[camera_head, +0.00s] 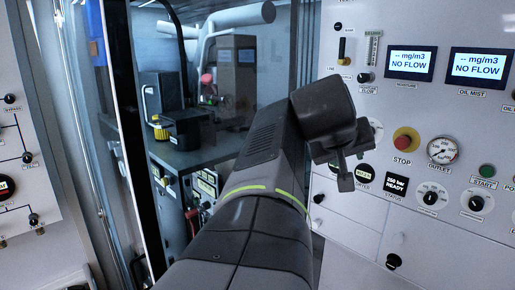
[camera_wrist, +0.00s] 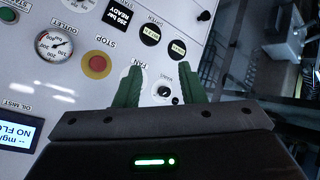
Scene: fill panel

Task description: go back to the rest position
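My gripper (camera_head: 345,176) is in front of the light grey control panel (camera_head: 415,108), at the end of my arm, which reaches up from the bottom of the head view. In the wrist view my gripper (camera_wrist: 160,70) shows two green fingers standing apart, with nothing held between them. A small dark knob (camera_wrist: 163,92) on the panel appears in the gap between the fingers. I cannot tell the exact distance from the fingertips to the panel. A dial partly behind my gripper is hidden in the head view.
The panel carries a red stop button (camera_head: 405,140), an outlet gauge (camera_head: 442,150), a green start button (camera_head: 487,171) and two "NO FLOW" displays (camera_head: 410,63). A small display (camera_head: 397,184) reads READY. To the left is a glass-fronted cabinet with equipment (camera_head: 188,128).

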